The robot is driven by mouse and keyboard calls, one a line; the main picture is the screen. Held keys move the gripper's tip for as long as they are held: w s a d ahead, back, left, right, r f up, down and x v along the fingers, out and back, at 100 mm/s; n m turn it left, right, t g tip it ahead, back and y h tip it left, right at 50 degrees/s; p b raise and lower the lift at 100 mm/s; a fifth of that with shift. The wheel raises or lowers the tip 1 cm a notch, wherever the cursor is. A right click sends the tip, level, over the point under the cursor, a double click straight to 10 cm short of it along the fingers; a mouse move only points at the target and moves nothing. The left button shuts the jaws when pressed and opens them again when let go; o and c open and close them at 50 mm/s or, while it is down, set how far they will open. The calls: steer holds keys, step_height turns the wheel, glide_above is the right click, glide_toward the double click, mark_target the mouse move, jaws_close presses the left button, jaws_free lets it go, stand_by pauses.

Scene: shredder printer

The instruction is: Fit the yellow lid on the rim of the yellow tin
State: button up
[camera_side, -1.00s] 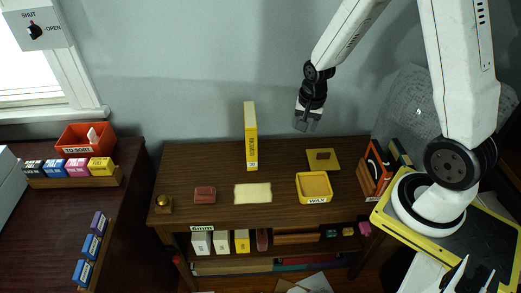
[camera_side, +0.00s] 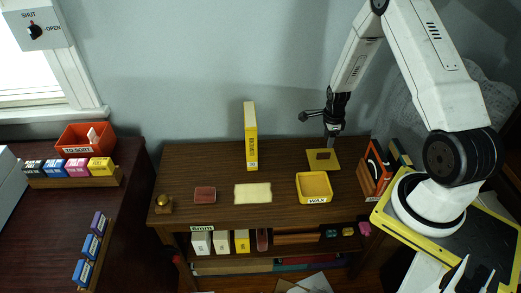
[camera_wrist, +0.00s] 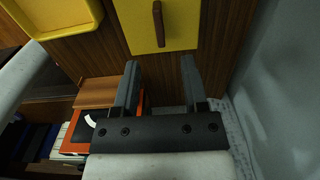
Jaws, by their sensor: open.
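The yellow lid (camera_side: 332,164) lies flat on the wooden table, a square plate with a brown bar handle (camera_side: 323,155) on top. It also shows at the top of the wrist view (camera_wrist: 185,30), with its handle (camera_wrist: 158,24) upright in the picture. The yellow tin (camera_side: 313,201), labelled WAX, stands in front of the lid and a little left, its top open. A corner of its rim shows in the wrist view (camera_wrist: 78,30). My gripper (camera_side: 329,148) is open and empty, low near the lid's back edge. In the wrist view its fingertips (camera_wrist: 159,63) point towards the handle, apart from it.
An orange rack with books (camera_side: 375,172) stands right of the lid. A tall yellow box (camera_side: 250,137) stands left, towards the back. A cream sheet (camera_side: 253,193), a reddish block (camera_side: 205,194) and a brass bell (camera_side: 163,202) lie further left. The tabletop between them is clear.

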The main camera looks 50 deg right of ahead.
mark_target(324, 154)
steer(key=shift+f, duration=1.25)
steer(key=shift+f, duration=0.1)
steer(key=shift+w+a+f, duration=0.15)
steer(key=shift+f, duration=2.35)
jaws_close()
